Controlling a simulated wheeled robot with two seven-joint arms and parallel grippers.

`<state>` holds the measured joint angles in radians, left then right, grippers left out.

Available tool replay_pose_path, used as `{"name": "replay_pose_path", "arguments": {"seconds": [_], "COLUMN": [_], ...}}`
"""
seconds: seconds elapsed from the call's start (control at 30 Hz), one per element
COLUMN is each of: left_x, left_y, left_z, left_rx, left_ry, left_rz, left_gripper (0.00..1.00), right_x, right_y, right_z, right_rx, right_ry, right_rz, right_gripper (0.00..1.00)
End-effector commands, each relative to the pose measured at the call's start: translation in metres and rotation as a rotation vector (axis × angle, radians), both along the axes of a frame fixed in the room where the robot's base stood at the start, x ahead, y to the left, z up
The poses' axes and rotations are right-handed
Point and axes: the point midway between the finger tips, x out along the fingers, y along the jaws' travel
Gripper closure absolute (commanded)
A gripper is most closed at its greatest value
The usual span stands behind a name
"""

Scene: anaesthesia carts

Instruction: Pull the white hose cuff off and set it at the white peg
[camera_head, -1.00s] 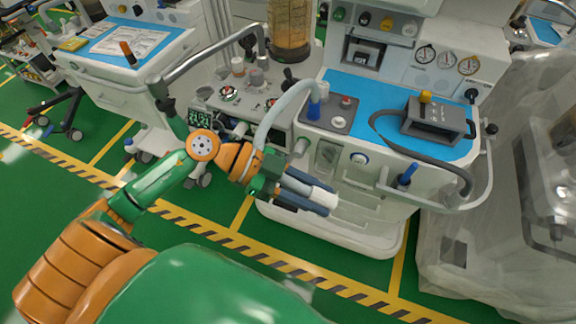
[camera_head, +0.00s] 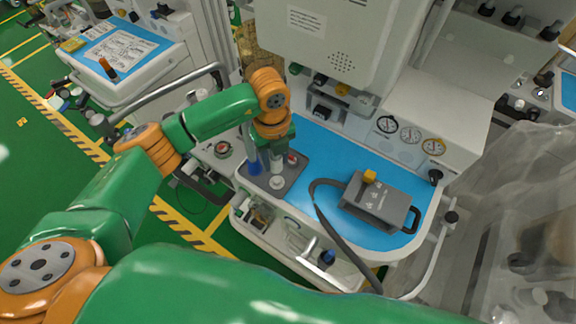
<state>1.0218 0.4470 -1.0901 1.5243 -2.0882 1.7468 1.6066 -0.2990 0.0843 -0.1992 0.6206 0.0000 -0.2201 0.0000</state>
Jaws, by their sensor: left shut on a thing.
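My left gripper (camera_head: 274,152) reaches over the small grey plate (camera_head: 288,183) on the cart and points down. It is shut on the white hose cuff (camera_head: 276,166), which shows as a pale stub below the fingers, partly hidden by them. A white round peg or knob (camera_head: 277,183) shows on the plate just below the cuff; I cannot tell whether they touch. A blue cuff (camera_head: 255,168) stands at the plate's left side. A red-topped knob (camera_head: 293,159) is to the right of the gripper. The hose is mostly hidden behind my arm. My right gripper is not in view.
A grey device (camera_head: 380,202) with a yellow knob and dark hose stands on the blue worktop (camera_head: 330,160). Gauges (camera_head: 410,135) are behind it. A metal rail (camera_head: 180,85) runs at left. A plastic-covered machine (camera_head: 510,210) stands at right.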

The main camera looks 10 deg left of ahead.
Motion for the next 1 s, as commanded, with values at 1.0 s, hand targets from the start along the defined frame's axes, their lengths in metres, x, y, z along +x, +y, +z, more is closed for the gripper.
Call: {"name": "replay_pose_path", "arguments": {"seconds": [1.0], "left_x": [0.0], "left_y": [0.0], "left_z": [-0.057], "left_rx": [0.004], "left_ry": [-0.008], "left_rz": [0.001], "left_gripper": [1.0], "right_x": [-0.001], "right_y": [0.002], "right_z": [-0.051], "right_rx": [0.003], "right_ry": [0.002], "right_rz": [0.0], "right_gripper": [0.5]}}
